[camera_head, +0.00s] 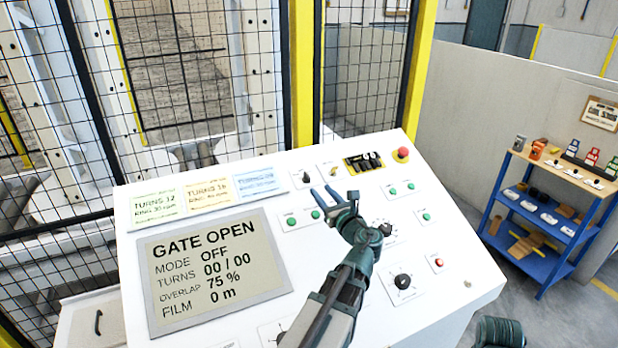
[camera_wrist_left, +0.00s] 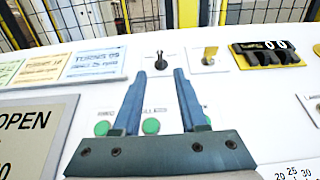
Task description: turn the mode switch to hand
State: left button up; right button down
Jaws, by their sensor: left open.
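A small black switch (camera_head: 304,177), which looks like the mode switch, stands near the top edge of the white sloped panel (camera_head: 450,270). Its label is too small to read. It also shows in the left wrist view (camera_wrist_left: 160,61), straight ahead between the fingertips. My left gripper (camera_head: 321,190) is open and empty, its blue fingers pointing at the switch from just below. No contact shows. The display (camera_head: 215,268) reads GATE OPEN and MODE OFF. My right gripper is not in view.
A yellow key switch (camera_head: 333,171) sits right of the black switch, then a black counter block (camera_head: 364,163) and a red stop button (camera_head: 401,154). Green buttons (camera_wrist_left: 151,126) lie under the fingers. Text cards (camera_head: 209,193) are at left. A wire mesh fence (camera_head: 215,70) stands behind.

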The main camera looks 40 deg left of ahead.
aim_at(308, 175)
pick_arm(q)
jog(key=x, duration=0.9)
jog(key=shift+w+a, duration=0.1)
jog(key=shift+a, duration=0.05)
grip_shut()
